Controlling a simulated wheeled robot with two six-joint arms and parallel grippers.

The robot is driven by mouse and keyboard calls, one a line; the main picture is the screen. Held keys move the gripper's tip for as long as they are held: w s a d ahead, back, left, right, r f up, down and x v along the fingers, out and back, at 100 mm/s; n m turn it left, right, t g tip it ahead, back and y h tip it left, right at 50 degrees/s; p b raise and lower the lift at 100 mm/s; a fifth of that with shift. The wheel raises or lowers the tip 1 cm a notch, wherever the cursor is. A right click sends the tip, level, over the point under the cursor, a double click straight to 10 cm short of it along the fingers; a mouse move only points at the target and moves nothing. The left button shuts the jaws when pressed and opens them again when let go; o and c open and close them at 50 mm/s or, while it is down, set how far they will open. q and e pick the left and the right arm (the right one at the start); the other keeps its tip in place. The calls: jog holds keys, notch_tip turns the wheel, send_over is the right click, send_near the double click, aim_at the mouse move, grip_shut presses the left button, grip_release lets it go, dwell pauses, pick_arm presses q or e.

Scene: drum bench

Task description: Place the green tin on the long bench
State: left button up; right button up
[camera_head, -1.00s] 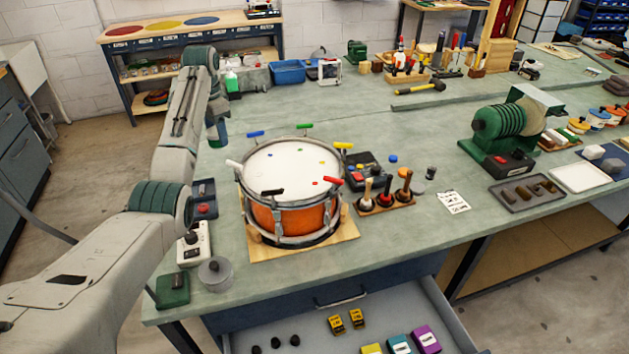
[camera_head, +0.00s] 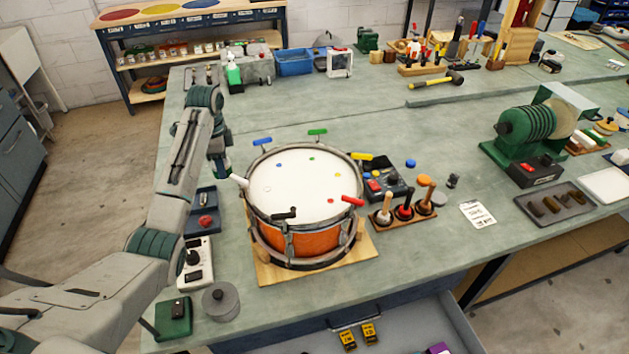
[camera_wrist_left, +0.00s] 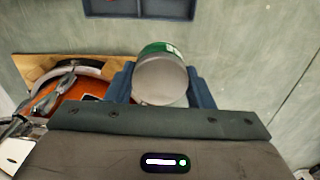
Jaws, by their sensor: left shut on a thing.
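The green tin (camera_wrist_left: 161,80) shows in the left wrist view as a round grey end with a green band behind it. My left gripper (camera_wrist_left: 160,88) is shut on it, with a blue finger on each side. In the head view my left gripper (camera_head: 220,160) points down over the left part of the long bench (camera_head: 420,255), left of the drum. The tin cannot be made out clearly there. I cannot tell whether it touches the bench top. My right gripper is not in view.
The orange drum (camera_head: 300,238) stands on a wooden board close to the right of the gripper. A blue tray with a red knob (camera_head: 205,223) and a white switch box (camera_head: 197,262) lie nearer. Bare bench top lies behind the drum.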

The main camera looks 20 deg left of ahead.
pick_arm(q)
jog(key=shift+f, duration=0.45)
jog(key=shift+s, duration=0.15)
jog(key=f, duration=0.1)
jog(key=f+p, duration=0.1)
jog(key=f, duration=0.2)
jog(key=shift+s+d+p, duration=0.15)
jog(key=shift+s+p, duration=0.1)
jog(key=shift+p, duration=0.15)
notch_tip(320, 180, down, 4)
jog(key=shift+w+f+p, duration=0.1)
jog(key=shift+f+p, duration=0.05)
jog(key=shift+p, duration=0.35)
jog(key=shift+f, duration=0.7)
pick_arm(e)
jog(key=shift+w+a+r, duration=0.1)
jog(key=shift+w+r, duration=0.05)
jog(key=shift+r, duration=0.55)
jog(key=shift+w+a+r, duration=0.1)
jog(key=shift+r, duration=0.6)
pick_arm(q)
jog(key=o, duration=1)
jog(key=shift+o, duration=0.5)
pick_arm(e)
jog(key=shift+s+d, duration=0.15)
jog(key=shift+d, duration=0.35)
pick_arm(q)
jog(key=shift+r, duration=0.1)
